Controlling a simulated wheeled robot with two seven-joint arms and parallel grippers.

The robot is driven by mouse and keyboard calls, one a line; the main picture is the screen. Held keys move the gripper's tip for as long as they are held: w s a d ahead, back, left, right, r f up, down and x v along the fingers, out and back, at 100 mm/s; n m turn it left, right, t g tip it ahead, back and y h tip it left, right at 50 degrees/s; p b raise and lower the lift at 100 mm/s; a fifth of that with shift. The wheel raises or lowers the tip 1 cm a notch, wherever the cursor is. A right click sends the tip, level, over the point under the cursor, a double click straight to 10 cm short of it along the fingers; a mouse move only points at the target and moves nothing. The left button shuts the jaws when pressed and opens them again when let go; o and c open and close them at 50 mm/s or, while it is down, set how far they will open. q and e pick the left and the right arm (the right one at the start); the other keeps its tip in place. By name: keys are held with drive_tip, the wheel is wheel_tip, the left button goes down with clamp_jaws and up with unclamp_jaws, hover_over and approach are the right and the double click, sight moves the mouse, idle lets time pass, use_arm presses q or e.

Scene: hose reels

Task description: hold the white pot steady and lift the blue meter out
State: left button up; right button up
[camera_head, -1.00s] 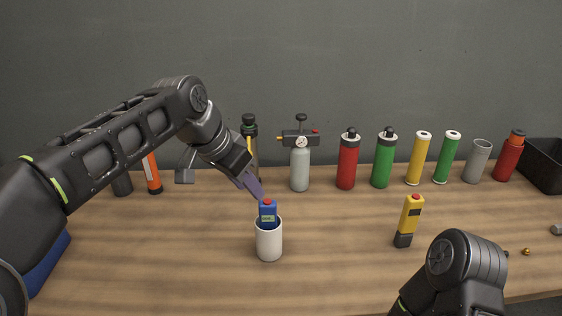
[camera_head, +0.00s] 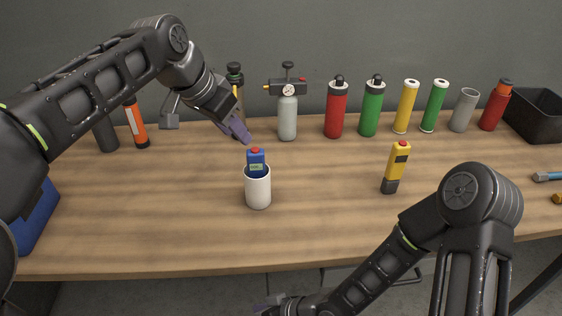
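The blue meter (camera_head: 256,162), with a red button on top, stands in the white pot (camera_head: 258,190) near the middle of the table. Its upper part shows above the rim; its lower part is hidden. My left gripper (camera_head: 240,132) has purple fingers and is just up and left of the meter's top. It looks apart from it, and finger overlap hides whether it is open. My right gripper (camera_head: 268,307) shows only partly at the bottom edge, below the table's front edge. Its opening cannot be made out.
A row of cylinders runs along the back, including a grey one with a gauge (camera_head: 288,115). A black bin (camera_head: 537,116) is at far right, a blue box (camera_head: 37,218) at left. Table beside the pot is clear.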

sight(266, 179)
drive_tip(key=s+a+r+n+g+y, duration=0.1)
drive_tip(key=a+r+n+y, duration=0.2)
drive_tip(key=r+n, duration=0.35)
drive_tip(key=a+r+n+g+y, duration=0.1)
drive_tip(key=a+r+n+y, duration=0.2)
drive_tip(key=r, duration=0.7)
drive_tip(key=w+d+r+t, duration=0.1)
drive_tip(key=w+r, duration=0.1)
drive_tip(key=w, duration=0.1)
drive_tip(key=w+d+r+t, duration=0.1)
drive_tip(key=w+d+r, duration=0.1)
drive_tip(key=w, duration=0.2)
drive_tip(key=w+d+r+m+t, duration=0.1)
drive_tip(key=w+d+r, duration=0.1)
drive_tip(key=w, duration=0.1)
drive_tip(key=shift+w+d+r+t, duration=0.15)
drive_tip(key=shift+w+r+t, duration=0.05)
drive_tip(key=shift+w+t, duration=0.1)
drive_tip(key=w+d+r+m+t+h, duration=0.2)
drive_tip(key=w+d+r+m+t, duration=0.1)
drive_tip(key=w+d+r+t, duration=0.3)
drive_tip(key=w+d+r, duration=0.2)
drive_tip(key=w+d, duration=0.2)
drive_tip(key=shift+w+d+m, duration=0.3)
drive_tip(key=shift+d+m, duration=0.05)
drive_tip(key=shift+f, duration=0.1)
